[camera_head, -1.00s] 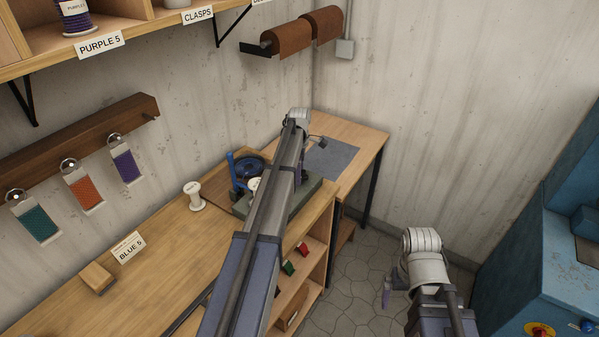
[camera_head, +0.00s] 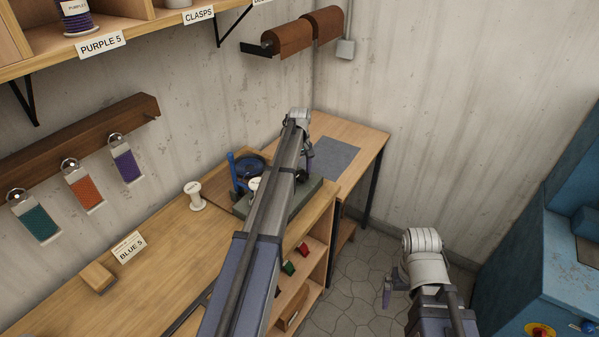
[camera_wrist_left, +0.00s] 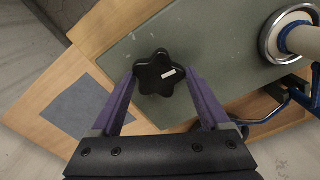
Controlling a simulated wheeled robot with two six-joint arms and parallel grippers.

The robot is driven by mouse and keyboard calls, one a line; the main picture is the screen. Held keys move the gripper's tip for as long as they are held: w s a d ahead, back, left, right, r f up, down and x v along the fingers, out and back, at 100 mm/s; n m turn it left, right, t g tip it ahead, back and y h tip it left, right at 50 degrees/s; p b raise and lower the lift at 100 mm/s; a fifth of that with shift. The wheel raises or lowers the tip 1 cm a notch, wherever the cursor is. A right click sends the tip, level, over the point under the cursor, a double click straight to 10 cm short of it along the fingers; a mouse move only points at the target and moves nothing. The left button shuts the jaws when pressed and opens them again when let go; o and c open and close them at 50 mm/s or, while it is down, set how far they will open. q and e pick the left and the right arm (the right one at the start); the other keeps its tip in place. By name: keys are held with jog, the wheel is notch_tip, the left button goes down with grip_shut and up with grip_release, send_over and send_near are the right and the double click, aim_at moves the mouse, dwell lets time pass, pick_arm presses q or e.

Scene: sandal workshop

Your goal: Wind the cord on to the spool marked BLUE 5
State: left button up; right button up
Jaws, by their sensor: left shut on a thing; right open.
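The black star-shaped knob (camera_wrist_left: 159,74) sits on the grey-green base (camera_wrist_left: 195,60) of a winder in the left wrist view. My left gripper (camera_wrist_left: 163,82) has its purple fingers on either side of this knob and is shut on it. In the head view this gripper (camera_head: 308,152) is beyond the winder, partly behind my arm. A pale spool part with a metal rim (camera_wrist_left: 285,35) shows at upper right in the wrist view. A blue cord coil (camera_head: 249,167) stands by the winder. The BLUE 5 card (camera_head: 129,247) lies on the bench. My right gripper (camera_head: 387,296) hangs open over the floor.
A white bare spool (camera_head: 195,196) stands on the bench (camera_head: 180,245) left of the winder. A wooden block (camera_head: 97,277) lies near the card. A grey mat (camera_head: 335,157) covers part of the far table. A blue machine (camera_head: 540,260) stands at right.

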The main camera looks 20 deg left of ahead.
pick_arm(q)
jog(key=m, duration=0.5)
jog(key=shift+m, duration=0.4)
jog(key=m, duration=0.9)
jog(key=shift+w+m, duration=0.1)
jog(key=shift+m, duration=0.3)
jog(key=m, duration=1)
jog(key=shift+m, duration=0.4)
jog(key=m, duration=0.4)
jog(key=shift+d+m, duration=0.1)
jog(key=shift+m, duration=0.2)
jog(key=m, duration=0.9)
jog(key=shift+m, duration=0.3)
jog(key=shift+m, duration=0.3)
